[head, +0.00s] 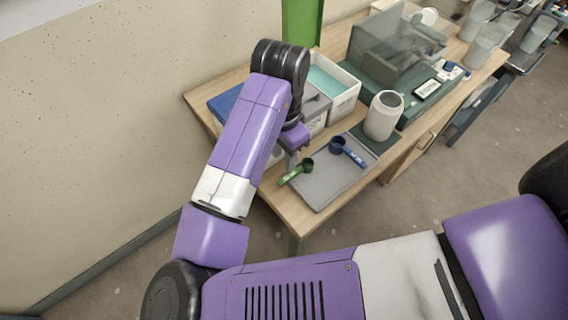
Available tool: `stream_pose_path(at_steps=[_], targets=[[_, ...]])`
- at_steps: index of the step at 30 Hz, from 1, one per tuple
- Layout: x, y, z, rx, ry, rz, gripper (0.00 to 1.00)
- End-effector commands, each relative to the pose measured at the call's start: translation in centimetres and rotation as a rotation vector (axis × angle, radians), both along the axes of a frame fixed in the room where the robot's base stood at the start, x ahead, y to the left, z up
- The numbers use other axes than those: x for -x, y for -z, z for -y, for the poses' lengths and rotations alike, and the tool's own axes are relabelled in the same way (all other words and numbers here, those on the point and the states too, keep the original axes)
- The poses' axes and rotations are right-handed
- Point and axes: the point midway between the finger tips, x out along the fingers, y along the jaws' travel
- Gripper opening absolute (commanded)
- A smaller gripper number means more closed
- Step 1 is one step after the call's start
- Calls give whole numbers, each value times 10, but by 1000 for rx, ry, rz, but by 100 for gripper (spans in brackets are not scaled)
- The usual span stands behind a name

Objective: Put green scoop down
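The green scoop (297,173) shows in the head view at the left edge of the grey tray (326,190), its cup towards the right and its handle towards the lower left. My gripper (292,165) is right at the scoop's handle, pointing down. The fingers are small and partly hidden by my wrist, so I cannot tell whether they are closed on the handle or just above it. I also cannot tell whether the scoop touches the tray. A blue scoop (345,149) lies at the tray's far side.
A pale jar (383,115) stands right of the tray on a dark green mat. White bins (337,88) stand behind the tray, and a blue item (224,103) lies at the table's left. A clear-panelled device (395,45) and white containers stand further back. The tray's middle is clear.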

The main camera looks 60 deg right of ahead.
Motion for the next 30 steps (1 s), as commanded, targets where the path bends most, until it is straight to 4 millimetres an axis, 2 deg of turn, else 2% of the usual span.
stream_pose_path(at_steps=[3,8,11,14,17,18,21,24,27,30], targets=[[0,-10,0,1,1,0,36],[1,-14,0,0,1,0,36],[1,-14,10,32,-3,3,36],[3,-19,45,145,-22,16,36],[4,-33,99,336,-70,33,36],[3,-43,121,423,-95,40,36],[1,-69,169,635,-176,50,36],[-3,-100,206,841,-275,55,36],[-11,-130,230,1034,-396,55,36],[-22,-155,239,1205,-534,56,36]])
